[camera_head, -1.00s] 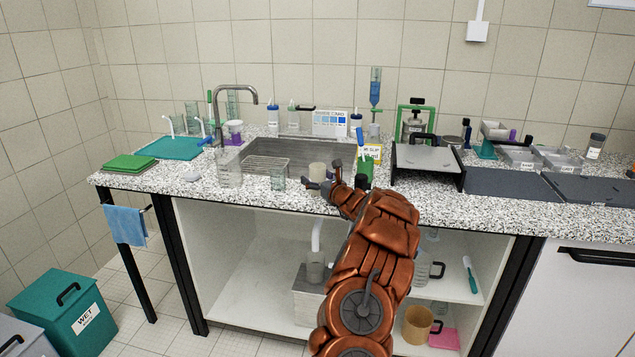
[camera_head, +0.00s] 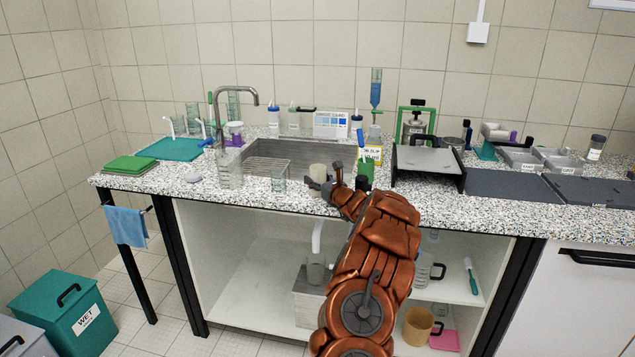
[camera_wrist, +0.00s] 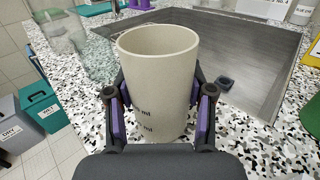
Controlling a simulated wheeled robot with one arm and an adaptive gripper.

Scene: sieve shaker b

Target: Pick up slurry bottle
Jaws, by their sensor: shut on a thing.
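A beige, open-topped container with dark ml marks (camera_wrist: 158,70) stands upright at the sink's front edge. It also shows in the head view (camera_head: 317,172). No cap or name label shows on it, so I cannot tell whether it is the slurry bottle. My gripper (camera_wrist: 160,108) is shut on its lower sides, with one purple-padded finger on each side. In the head view my gripper (camera_head: 326,185) is at the counter's front. I cannot tell whether the container touches the counter.
The sink (camera_head: 290,150) lies just behind. A clear beaker (camera_head: 280,177) stands to the left and a yellow-labelled bottle (camera_head: 371,153) to the right. A dark-framed tray stand (camera_head: 427,160) is further right. The speckled counter (camera_head: 215,195) has some free room in front.

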